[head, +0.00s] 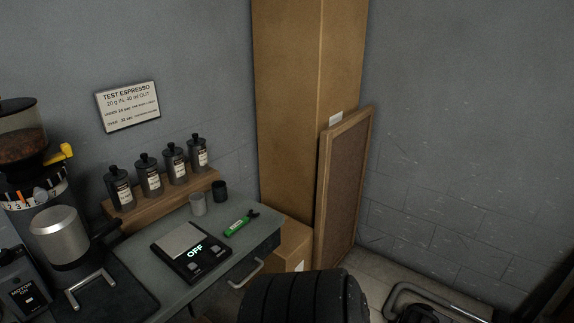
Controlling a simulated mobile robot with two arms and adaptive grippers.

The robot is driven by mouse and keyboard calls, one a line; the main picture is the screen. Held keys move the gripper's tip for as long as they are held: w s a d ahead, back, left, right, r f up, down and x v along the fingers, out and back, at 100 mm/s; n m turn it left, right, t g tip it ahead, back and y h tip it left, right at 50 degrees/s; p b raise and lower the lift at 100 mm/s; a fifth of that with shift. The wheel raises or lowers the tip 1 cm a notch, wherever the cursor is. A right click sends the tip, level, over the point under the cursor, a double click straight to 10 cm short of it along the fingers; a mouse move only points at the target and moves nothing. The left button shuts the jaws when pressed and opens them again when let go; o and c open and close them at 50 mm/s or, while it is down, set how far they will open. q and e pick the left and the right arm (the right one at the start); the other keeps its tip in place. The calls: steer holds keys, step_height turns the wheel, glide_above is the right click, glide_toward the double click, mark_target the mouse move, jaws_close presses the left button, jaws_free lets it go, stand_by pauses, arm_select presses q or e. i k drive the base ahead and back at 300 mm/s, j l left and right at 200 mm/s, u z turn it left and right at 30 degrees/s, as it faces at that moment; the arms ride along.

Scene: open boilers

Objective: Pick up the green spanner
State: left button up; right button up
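The green spanner (237,227) lies on the grey-green counter top (160,285), near its right end. It has a bright green handle with a small pale label. Its dark head points up and to the right, toward the counter's edge. It lies just right of a black scale (190,262) and in front of two small cups. Nothing covers it. Neither of my grippers shows in the head view, so nothing is seen touching the spanner.
A grey cup (198,204) and a dark cup (220,191) stand behind the spanner. Several dark jars stand on a wooden shelf (160,200). A grinder (30,180) is at left. A black ribbed object (305,299) is in front at lower centre; cardboard boxes (287,110) stand behind.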

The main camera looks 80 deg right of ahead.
mark_target(231, 231)
steer(key=z, duration=2.25)
steer(key=u, duration=3)
steer(key=i+l+z, duration=0.2)
steer(key=i+l, duration=0.65)
steer(key=z, duration=2)
